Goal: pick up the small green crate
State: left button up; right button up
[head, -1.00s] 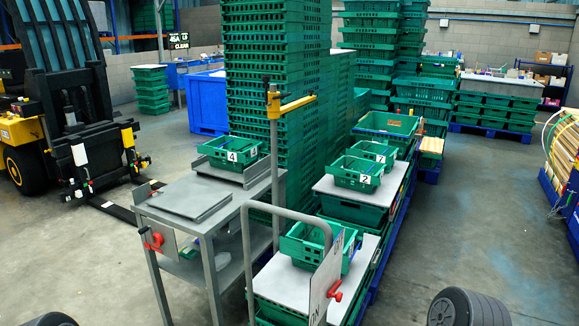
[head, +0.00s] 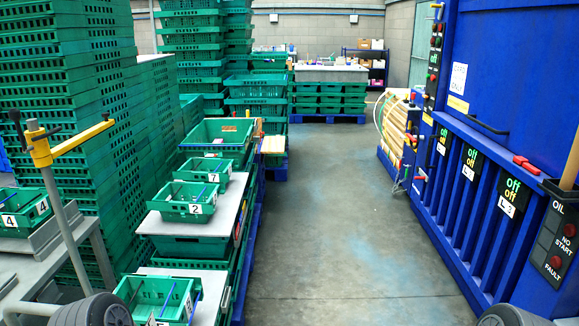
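Several small green crates show in the head view. One labelled 2 (head: 175,208) stands on a grey board (head: 155,224) on stacked green crates. One labelled 7 (head: 192,174) stands just behind it. Another small green crate (head: 140,291) sits on a lower board at the bottom left, partly cut off by the frame. One labelled 4 (head: 18,221) sits on a grey table at the left edge. Which crate the task means cannot be told. Neither of my grippers is in view; only dark rounded parts of my arms show at the bottom edge.
A pole with a yellow top (head: 40,146) stands before tall stacks of green crates (head: 75,130). A blue machine (head: 505,85) with off switches lines the right side. Clear concrete floor (head: 325,215) runs between it and the crates. A larger green crate (head: 219,137) stands farther back.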

aim_at(187, 211)
jog(key=i+z, duration=0.25)
jog(key=i, duration=0.95)
jog(key=i+u, duration=0.25)
jog(key=i, duration=0.2)
jog(key=i+l+u, duration=0.3)
jog(key=i, duration=0.15)
jog(key=i+l+u, duration=0.25)
jog(key=i, duration=0.2)
jog(key=i+l+u, duration=0.7)
jog(key=u, duration=0.15)
jog(key=i+l+u, duration=0.4)
jog(key=l, duration=0.2)
jog(key=k+j, duration=0.05)
jog(key=k, duration=0.05)
